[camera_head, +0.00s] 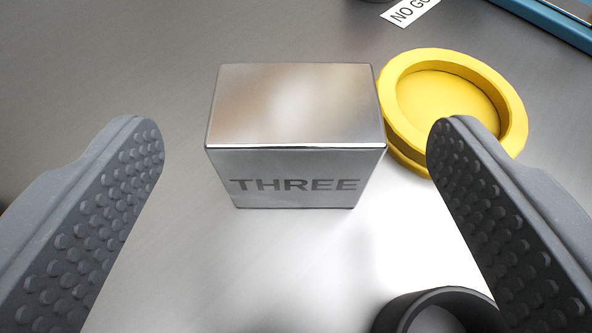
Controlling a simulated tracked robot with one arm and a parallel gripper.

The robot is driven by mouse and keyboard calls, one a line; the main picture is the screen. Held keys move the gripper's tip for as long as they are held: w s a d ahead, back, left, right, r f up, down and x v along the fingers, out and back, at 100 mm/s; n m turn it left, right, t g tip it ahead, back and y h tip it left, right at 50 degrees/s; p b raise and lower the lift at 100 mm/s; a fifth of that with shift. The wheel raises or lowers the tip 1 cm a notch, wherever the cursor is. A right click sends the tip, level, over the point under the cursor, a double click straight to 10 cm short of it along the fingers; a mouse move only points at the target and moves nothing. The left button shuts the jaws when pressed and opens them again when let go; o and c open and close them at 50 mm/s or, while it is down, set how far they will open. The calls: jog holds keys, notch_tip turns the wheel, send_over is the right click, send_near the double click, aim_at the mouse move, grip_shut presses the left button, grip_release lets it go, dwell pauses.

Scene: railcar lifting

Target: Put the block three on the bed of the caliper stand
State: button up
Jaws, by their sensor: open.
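Block three (295,110) is a shiny metal block with "THREE" on its near face. It stands on a brushed metal surface in the middle of the view. My gripper (295,145) is open, with one grey studded finger to the left of the block and one to the right. Neither finger appears to touch the block, and nothing is held. I cannot make out the caliper stand for certain in this view.
A yellow round dish (400,135) stands close to the block's right side, partly behind the right finger. A dark round cup (400,315) is at the bottom edge. A "NO GO" label (408,12) and a blue edge (550,20) show at the top right.

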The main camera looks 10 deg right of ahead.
jog(key=p+v, duration=0.1)
jog(key=v, duration=0.6)
jog(key=shift+s+a+r, duration=0.1)
jog(key=shift+s, duration=0.25)
notch_tip(320, 180, up, 26)
jog(key=a+n+t+y, duration=0.2)
jog(key=y, duration=0.3)
jog(key=s+d+r, duration=0.3)
jog(key=s+r, duration=0.4)
jog(key=r, duration=0.4)
jog(key=shift+n, duration=0.4)
jog(key=s+d+r, duration=0.1)
jog(key=s+r, duration=0.1)
jog(key=s+d+r+h, duration=0.1)
jog(key=s+r, duration=0.2)
jog(key=s+d+r+h, duration=0.1)
jog(key=s+r, duration=0.1)
jog(key=shift+s+d+r+m, duration=0.15)
jog(key=shift+s+d+m, duration=0.15)
jog(key=shift+s, duration=0.1)
jog(key=shift+c, duration=1.2)
jog(key=shift+s+d+r, duration=0.15)
jog(key=shift+s+d, duration=0.05)
jog(key=shift+s, duration=0.05)
jog(key=c, duration=0.6)
jog(key=shift+w+a, duration=0.1)
jog(key=shift+c, duration=0.2)
